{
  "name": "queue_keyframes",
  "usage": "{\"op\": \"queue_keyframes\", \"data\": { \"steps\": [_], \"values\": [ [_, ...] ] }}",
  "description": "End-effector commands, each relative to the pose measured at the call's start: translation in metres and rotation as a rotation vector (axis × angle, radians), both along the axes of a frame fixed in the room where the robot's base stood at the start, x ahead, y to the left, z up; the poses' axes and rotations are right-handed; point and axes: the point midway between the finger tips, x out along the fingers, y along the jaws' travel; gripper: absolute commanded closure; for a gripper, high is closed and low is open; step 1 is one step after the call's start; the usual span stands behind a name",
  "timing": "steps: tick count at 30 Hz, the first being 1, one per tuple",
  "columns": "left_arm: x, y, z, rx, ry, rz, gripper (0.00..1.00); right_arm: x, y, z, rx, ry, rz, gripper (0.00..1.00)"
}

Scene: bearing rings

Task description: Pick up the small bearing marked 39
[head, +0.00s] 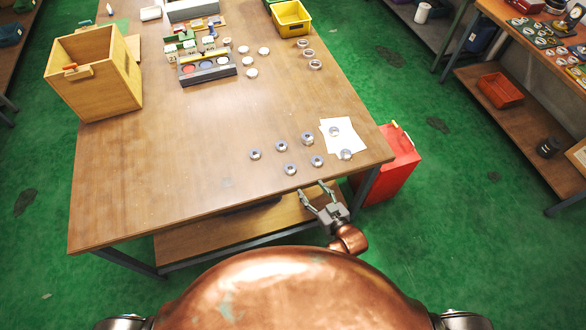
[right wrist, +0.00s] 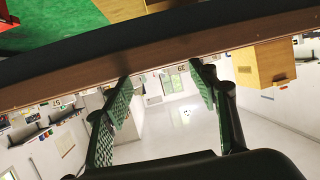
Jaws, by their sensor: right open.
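Several small steel bearing rings lie on the near right part of the wooden table, among them a left one (head: 255,154), a front one (head: 290,169) and a middle one (head: 317,161). Two more lie by a white paper, one on it (head: 334,131) and one at its edge (head: 345,154). Their marks are too small to read in the head view. My right gripper (head: 311,188) is open and empty at the table's front edge, apart from the rings. In the right wrist view its fingers (right wrist: 160,72) frame an upside-down 39 mark (right wrist: 182,67); what carries it is unclear. My left gripper is out of view.
The table (head: 170,170) has clear room at its left and middle. A wooden box (head: 95,80), a grey tray (head: 207,74), number cards and a yellow bin (head: 291,18) stand farther back. A red cabinet (head: 388,170) stands beside the right front corner.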

Motion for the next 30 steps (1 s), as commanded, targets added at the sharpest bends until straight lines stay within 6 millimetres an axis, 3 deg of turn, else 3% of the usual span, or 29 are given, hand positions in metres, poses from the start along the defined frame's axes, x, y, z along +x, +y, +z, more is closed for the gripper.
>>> {"op": "queue_keyframes", "data": {
  "steps": [3,6,24,30],
  "values": [
    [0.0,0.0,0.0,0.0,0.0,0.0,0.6,0.01,0.026,0.011,0.033,-0.08,0.037,0.46],
    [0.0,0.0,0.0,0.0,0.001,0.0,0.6,0.015,0.036,0.015,0.047,-0.109,0.05,0.46],
    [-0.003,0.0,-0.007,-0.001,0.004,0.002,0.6,0.076,0.069,0.003,0.051,-0.115,0.05,0.46],
    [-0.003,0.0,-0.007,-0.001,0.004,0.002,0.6,0.081,0.071,0.003,0.05,-0.114,0.05,0.46]
  ]
}}
